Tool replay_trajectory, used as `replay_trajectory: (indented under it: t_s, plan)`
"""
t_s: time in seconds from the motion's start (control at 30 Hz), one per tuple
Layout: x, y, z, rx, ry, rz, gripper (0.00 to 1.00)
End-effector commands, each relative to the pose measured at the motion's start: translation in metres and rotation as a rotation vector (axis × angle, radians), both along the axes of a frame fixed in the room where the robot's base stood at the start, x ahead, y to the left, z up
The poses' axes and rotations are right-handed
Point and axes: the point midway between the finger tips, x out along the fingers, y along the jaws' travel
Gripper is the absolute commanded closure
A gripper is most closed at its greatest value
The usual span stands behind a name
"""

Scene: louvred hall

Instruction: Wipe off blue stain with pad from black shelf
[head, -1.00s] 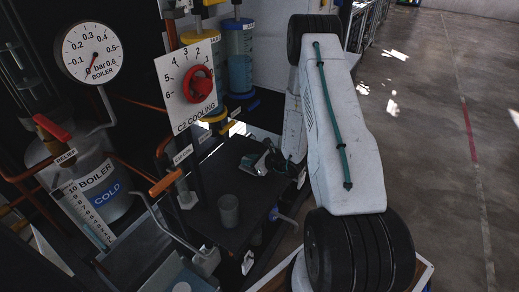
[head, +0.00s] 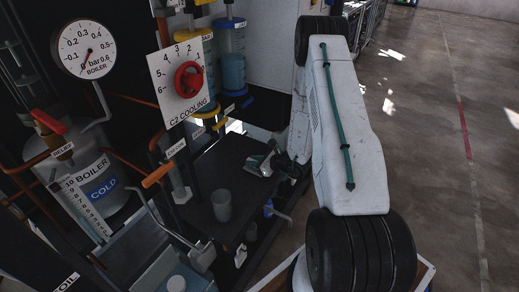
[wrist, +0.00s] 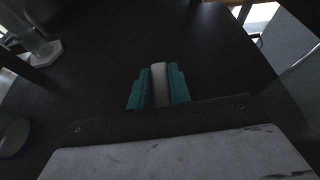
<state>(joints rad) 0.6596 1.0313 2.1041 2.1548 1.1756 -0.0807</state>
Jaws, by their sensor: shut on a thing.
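My gripper (wrist: 158,88), with teal fingers, is shut on a pale grey pad (wrist: 159,72) in the wrist view. In the head view, my gripper (head: 268,163) is low over the right part of the black shelf (head: 205,165), near its right edge. The black shelf (wrist: 150,30) fills most of the wrist view around the fingers. I cannot tell whether the pad touches the shelf. I cannot make out a blue stain on the dark surface in either view.
A grey cup (head: 221,206) stands on the shelf's front part. A clear tube on a pale base (head: 181,190) stands at its left. The C2 cooling panel (head: 184,82), blue-filled cylinders (head: 231,55) and boiler (head: 95,180) crowd behind and left. Open floor lies right.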

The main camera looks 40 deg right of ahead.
Motion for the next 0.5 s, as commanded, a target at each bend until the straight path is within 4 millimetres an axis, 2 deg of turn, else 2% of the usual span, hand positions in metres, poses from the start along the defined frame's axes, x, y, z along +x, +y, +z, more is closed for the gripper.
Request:
replay_trajectory:
  t_s: [0.17,0.23,0.5]
  plan:
    - [-0.002,-0.003,0.003,-0.001,-0.001,0.002,1.0]
    - [-0.002,-0.003,0.022,-0.004,-0.003,0.002,1.0]
    - [-0.003,-0.005,0.045,-0.001,-0.002,-0.001,1.0]
